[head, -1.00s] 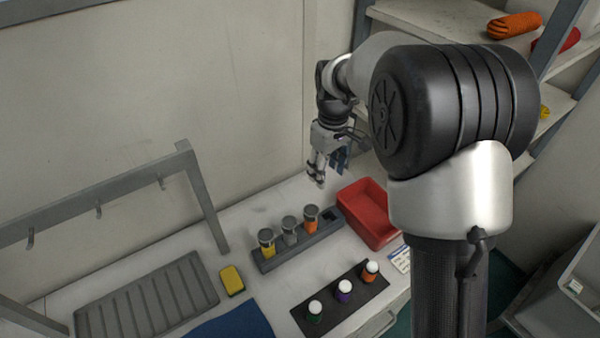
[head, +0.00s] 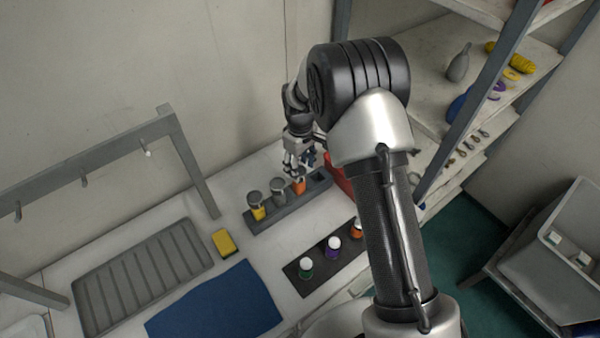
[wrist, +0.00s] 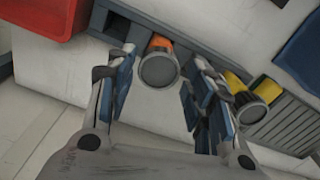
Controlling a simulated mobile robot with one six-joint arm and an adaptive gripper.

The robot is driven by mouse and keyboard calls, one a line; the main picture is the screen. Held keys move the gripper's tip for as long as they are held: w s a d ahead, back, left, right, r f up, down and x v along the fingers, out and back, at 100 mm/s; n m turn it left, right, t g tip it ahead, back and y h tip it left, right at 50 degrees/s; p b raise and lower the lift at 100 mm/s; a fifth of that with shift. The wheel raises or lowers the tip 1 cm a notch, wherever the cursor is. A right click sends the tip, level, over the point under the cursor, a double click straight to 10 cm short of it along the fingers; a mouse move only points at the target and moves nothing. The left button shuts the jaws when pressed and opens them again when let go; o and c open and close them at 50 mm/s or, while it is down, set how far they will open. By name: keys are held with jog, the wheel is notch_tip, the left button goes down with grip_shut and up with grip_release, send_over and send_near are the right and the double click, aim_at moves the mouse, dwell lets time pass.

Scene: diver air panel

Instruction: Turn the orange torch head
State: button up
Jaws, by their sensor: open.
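The orange torch (head: 299,188) stands upright in the dark grey rack (head: 318,186), at the end near the red bin. In the wrist view its round grey head (wrist: 160,70) faces the camera, with an orange part (wrist: 158,43) showing behind it. My gripper (head: 299,168) is open and directly above this torch. In the wrist view the fingers of my gripper (wrist: 158,76) stand on either side of the head, with gaps visible. I cannot tell how far down they reach. A grey torch (head: 278,190) and a yellow torch (head: 256,206) stand in the same rack.
The red bin (wrist: 42,18) lies close to the rack's end. A dark strip holds several white-topped bottles, including a purple one (head: 333,246). A yellow sponge (head: 225,242), a blue mat (head: 215,305) and a ribbed grey tray (head: 140,275) lie left. Shelves (head: 430,95) stand at the right.

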aim_at(299, 188)
jog(key=shift+f, duration=1.85)
jog(key=shift+c, duration=0.4)
jog(key=c, duration=0.7)
